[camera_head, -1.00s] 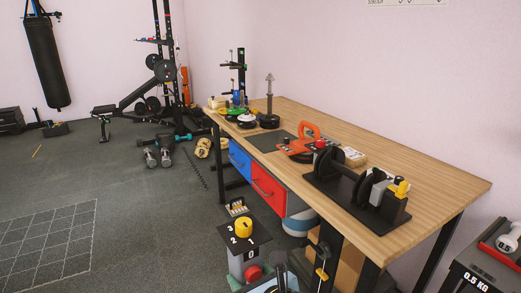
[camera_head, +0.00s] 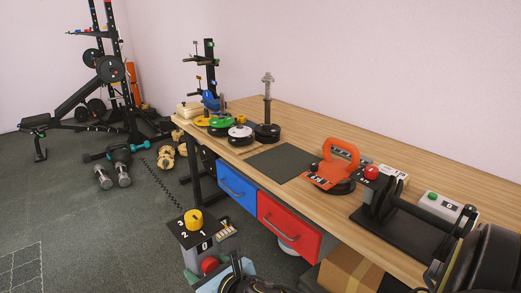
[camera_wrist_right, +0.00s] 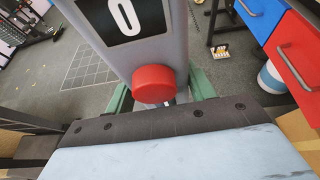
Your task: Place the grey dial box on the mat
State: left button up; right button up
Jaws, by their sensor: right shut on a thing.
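The grey dial box (camera_head: 195,257) is at the lower middle of the head view, in front of the table and apart from it. It has a yellow dial (camera_head: 193,219) on its dark numbered top, a 0 label and a red button. My right gripper (camera_head: 221,273) is shut on it and holds it upright, with the dial up. In the right wrist view the box (camera_wrist_right: 180,45) fills the top middle, with its red button towards me; green fingers show beside it, partly hidden. The dark mat (camera_head: 282,162) lies bare on the wooden table. My left gripper is out of view.
Weight plates and a post (camera_head: 267,110) stand left of the mat. An orange-handled object (camera_head: 338,168) is close on its right. Further right are a dumbbell cradle (camera_head: 410,222) and a grey box with a green button (camera_head: 440,206). Blue and red drawers (camera_head: 288,222) hang below.

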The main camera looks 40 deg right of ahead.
aim_at(284, 161)
jog(key=i, duration=2.8)
jog(key=z, duration=3.05)
